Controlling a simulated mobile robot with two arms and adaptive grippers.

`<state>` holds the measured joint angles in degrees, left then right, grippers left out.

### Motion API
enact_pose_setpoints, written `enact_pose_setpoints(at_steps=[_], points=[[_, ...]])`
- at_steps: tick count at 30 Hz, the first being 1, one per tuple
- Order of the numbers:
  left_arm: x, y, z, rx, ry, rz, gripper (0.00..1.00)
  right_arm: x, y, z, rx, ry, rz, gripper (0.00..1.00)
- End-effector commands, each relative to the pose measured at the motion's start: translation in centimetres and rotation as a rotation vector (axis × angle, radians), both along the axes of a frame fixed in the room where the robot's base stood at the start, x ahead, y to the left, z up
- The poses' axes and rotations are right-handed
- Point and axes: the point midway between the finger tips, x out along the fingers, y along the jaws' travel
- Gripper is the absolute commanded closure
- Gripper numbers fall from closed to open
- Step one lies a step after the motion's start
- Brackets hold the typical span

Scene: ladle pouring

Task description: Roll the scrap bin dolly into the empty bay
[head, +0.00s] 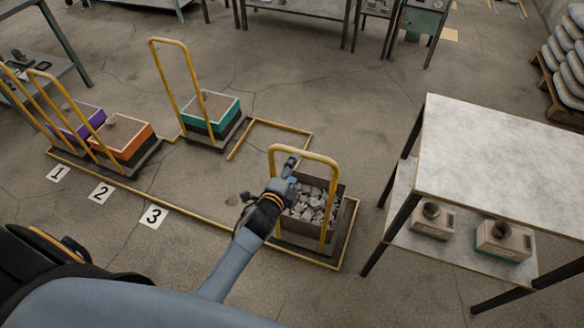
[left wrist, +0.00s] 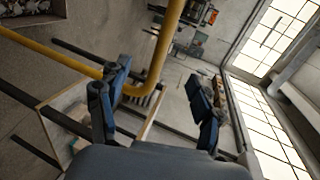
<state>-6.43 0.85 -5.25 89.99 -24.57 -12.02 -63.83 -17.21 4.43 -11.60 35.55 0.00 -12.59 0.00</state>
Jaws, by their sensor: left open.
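The scrap bin dolly (head: 313,213) is a dark bin of grey scrap with a tall yellow handle (head: 304,151). It stands at the right end of the yellow floor frame. My left gripper (head: 290,164) is open at the handle's upper left. In the left wrist view, the handle's bend (left wrist: 160,75) shows between and in front of the two open fingers (left wrist: 160,82); I cannot tell whether they touch it. The bare floor behind the number 3 card (head: 153,216) looks like the empty bay (head: 197,180). My right gripper is not in view.
Dollies with purple (head: 83,119), orange (head: 136,144) and teal (head: 222,124) bins stand to the left and behind. A grey table (head: 505,160) with a lower shelf is close on the right. Open floor lies behind the scrap dolly.

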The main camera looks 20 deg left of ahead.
Motion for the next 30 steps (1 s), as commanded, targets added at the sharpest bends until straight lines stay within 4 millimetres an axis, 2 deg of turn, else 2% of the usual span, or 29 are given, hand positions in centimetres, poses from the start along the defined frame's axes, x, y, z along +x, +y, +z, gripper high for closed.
enact_pose_setpoints(at_steps=[5,21,30], points=[[1.2,0.0,-0.3,0.007,-0.007,-0.001,0.34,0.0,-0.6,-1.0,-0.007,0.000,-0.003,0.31],[8.1,0.0,-2.7,0.005,-0.005,-0.001,0.34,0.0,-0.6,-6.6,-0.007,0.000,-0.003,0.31],[9.6,0.0,-2.8,0.005,-0.004,-0.001,0.34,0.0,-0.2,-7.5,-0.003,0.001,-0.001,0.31]])
